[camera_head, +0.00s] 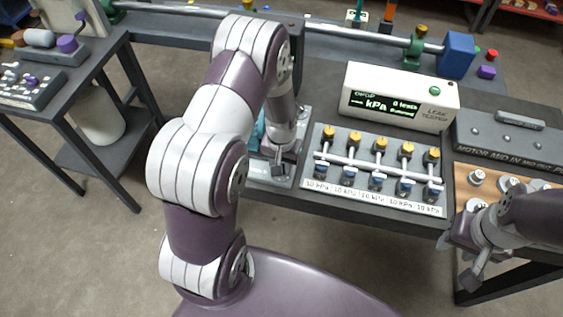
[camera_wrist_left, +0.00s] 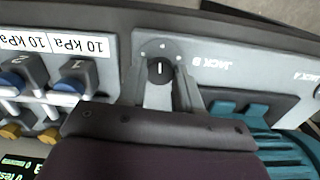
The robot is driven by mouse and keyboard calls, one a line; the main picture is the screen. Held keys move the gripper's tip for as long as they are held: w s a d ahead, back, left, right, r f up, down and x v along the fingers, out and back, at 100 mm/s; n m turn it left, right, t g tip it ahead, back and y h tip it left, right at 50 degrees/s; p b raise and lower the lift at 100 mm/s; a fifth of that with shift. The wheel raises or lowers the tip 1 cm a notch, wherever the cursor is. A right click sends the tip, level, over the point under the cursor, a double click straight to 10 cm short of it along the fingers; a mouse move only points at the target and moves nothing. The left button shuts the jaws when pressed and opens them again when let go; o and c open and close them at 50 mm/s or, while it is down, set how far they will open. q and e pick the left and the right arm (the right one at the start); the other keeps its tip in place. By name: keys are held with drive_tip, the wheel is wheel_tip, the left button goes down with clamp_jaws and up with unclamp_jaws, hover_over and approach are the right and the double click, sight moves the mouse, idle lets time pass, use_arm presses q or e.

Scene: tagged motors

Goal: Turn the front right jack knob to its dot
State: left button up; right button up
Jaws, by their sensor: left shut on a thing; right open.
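The front right jack knob (camera_wrist_left: 160,70) is small and black with a pale pointer line, on a round grey dial beside the label JACK B in the left wrist view. Small marks sit around the dial, but I cannot tell which is its dot. My left gripper (camera_wrist_left: 167,78) has its two fingers on either side of the knob and is shut on it. In the head view my left gripper (camera_head: 277,166) is low over the grey jack plate (camera_head: 268,178), and the arm hides the knob. My right gripper (camera_head: 458,262) is open and empty at the lower right.
A teal motor (camera_wrist_left: 270,140) stands behind the jack plate. Right of it is a valve panel (camera_head: 325,187) with yellow and blue knobs. A white leak tester (camera_head: 400,95) stands behind that panel. A wooden tray (camera_head: 464,172) with pale round parts is near my right arm.

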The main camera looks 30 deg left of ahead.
use_arm(q)
drive_tip(key=shift+w+m, duration=0.1)
drive_tip(key=shift+m, duration=0.5)
drive_tip(key=o, duration=1)
drive_tip(key=shift+o, duration=0.2)
wheel_tip(320, 180, up, 13)
drive_tip(key=shift+b, duration=0.4)
drive_tip(key=shift+f, duration=0.15)
